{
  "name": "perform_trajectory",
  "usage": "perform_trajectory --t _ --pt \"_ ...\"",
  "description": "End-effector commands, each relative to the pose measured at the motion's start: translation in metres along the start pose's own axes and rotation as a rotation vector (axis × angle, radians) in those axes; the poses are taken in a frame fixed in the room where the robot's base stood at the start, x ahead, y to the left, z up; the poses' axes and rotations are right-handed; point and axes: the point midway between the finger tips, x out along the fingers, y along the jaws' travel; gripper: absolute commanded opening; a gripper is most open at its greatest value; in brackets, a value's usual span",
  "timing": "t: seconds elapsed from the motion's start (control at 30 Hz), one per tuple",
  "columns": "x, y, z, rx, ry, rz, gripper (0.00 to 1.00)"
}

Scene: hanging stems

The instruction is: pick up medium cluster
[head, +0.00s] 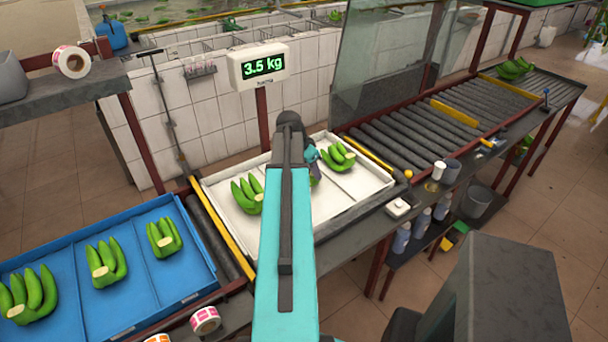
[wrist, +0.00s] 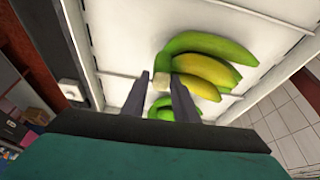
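A white tray (head: 225,222) under the scale display holds green banana clusters. One cluster (head: 247,194) lies at its left, another (head: 338,156) at its right, and a third is mostly hidden behind my arm. In the wrist view, a yellow-green cluster (wrist: 209,68) lies just beyond my gripper (wrist: 161,78). Its pale cut crown (wrist: 161,81) appears between the two dark fingertips. The fingers are apart; I cannot tell whether they touch the crown. More green bananas (wrist: 174,106) show behind the right finger. Which cluster is medium is not certain. My arm hides most of the gripper in the head view.
A blue tray (head: 137,294) with three clusters stands at the left. The scale display (head: 257,66) reads 3.5 kg. A roller conveyor (head: 405,132) and a clear upright panel (head: 378,68) are at the right.

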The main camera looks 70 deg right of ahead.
Motion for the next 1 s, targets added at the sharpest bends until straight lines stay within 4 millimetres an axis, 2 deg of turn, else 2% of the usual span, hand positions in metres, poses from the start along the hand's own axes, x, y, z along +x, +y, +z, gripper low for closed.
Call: perform_trajectory --t 0.03,0.13,0.67,1.0 --pt "0.0 0.0 0.0 0.0 0.0 0.0 0.17" --pt "0.0 0.0 0.0 0.0 0.0 0.0 0.01" --pt "-0.004 -0.001 -0.002 0.001 0.003 -0.003 0.0" --pt "-0.02 -0.001 -0.009 0.002 0.004 -0.004 0.0"
